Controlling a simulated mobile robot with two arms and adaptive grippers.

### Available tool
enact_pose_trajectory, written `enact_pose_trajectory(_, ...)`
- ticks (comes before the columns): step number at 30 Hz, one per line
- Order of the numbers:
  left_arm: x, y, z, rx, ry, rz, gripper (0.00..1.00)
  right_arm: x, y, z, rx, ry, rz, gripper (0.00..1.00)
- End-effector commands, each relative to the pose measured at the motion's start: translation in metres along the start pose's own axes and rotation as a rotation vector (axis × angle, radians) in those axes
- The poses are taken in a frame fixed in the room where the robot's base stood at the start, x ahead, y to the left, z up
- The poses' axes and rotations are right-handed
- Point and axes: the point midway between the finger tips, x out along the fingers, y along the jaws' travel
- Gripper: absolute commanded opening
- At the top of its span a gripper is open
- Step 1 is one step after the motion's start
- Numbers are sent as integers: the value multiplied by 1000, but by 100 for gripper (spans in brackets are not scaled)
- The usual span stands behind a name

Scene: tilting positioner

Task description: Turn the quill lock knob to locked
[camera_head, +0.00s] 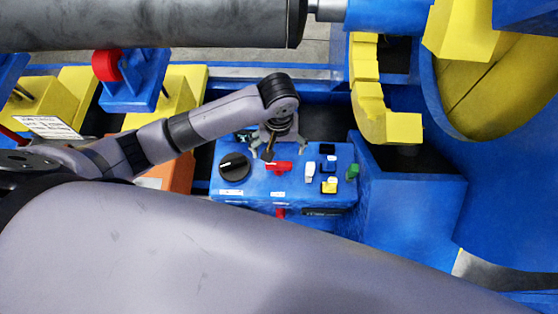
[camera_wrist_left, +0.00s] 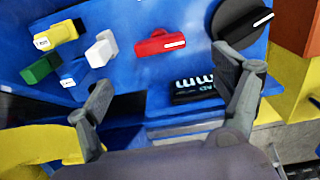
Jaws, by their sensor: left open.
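A blue control panel (camera_head: 300,200) carries a red bar-shaped knob (camera_head: 278,167) and a round black knob (camera_head: 234,167) to its left. The labels are too small to read, so I cannot tell which is the quill lock knob. In the left wrist view the red knob (camera_wrist_left: 160,43) has a white line along one arm, and the black knob (camera_wrist_left: 242,20) has a white pointer line. My left gripper (camera_head: 262,147) is over the panel's far edge; in the wrist view its open, empty fingers (camera_wrist_left: 163,70) spread below the red knob. My right gripper is not in view.
Right of the red knob are several small white, black, blue and yellow switches and a green button (camera_head: 352,171). A yellow curved part (camera_head: 372,105) stands behind right. A yellow wheel-like part (camera_head: 500,85) is at far right. An orange block (camera_head: 172,176) is left of the panel.

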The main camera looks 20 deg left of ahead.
Motion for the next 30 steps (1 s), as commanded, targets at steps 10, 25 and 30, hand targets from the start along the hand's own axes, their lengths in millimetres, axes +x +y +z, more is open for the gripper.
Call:
enact_pose_trajectory(10, 73, 0, 0, 1, 0, -2, 87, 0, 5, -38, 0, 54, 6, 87)
enact_pose_trajectory(25, 101, 0, 0, 1, 2, 1, 87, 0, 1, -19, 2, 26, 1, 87)
enact_pose_trajectory(30, 101, 0, 0, 1, 2, 1, 81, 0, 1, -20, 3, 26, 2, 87)
